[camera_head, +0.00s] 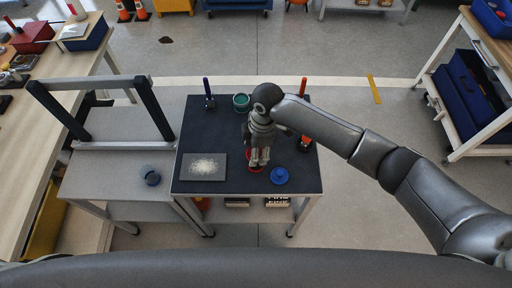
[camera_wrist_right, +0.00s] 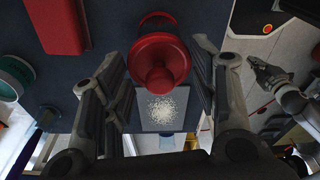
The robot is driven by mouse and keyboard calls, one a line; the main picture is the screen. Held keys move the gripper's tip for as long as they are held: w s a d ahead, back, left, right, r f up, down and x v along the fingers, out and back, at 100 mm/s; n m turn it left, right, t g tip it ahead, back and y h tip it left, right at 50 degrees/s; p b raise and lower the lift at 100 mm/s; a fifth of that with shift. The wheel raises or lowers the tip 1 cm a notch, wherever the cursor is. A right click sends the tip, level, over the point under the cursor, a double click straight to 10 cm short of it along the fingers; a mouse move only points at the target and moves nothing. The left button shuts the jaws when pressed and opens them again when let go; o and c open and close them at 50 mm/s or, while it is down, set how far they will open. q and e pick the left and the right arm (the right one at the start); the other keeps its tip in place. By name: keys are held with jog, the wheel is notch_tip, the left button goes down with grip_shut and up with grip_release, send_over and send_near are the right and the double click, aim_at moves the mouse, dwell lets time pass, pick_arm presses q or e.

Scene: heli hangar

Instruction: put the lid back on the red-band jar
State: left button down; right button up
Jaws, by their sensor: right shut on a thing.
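My right gripper (camera_wrist_right: 160,85) is shut on a round red lid (camera_wrist_right: 160,62), with the lid's knob between its fingers. In the head view the gripper (camera_head: 257,160) is over the dark table, with a bit of red showing at its tips. A red ring (camera_wrist_right: 157,18) shows just behind the lid in the wrist view; it may be the red-band jar. The lid hides part of it, and I cannot tell whether they touch. At the right of the wrist view a grey gripper (camera_wrist_right: 270,74), likely my left, shows small; its opening is unclear.
A blue lid (camera_head: 280,176) lies right of my right gripper. A grey plate with white powder (camera_head: 190,174) is left. A teal jar (camera_head: 241,102) and blue upright tool (camera_head: 208,95) stand behind. An orange-handled tool (camera_head: 305,142) stands right. A red block (camera_wrist_right: 58,25) is nearby.

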jog(key=shift+f+p, duration=0.15)
jog(key=shift+p, duration=0.6)
dwell(1.8)
jog(key=o, duration=0.8)
jog(key=shift+o, duration=0.7)
jog(key=o, duration=0.4)
jog(key=shift+r+p, duration=3.55)
jog(key=shift+p, duration=0.05)
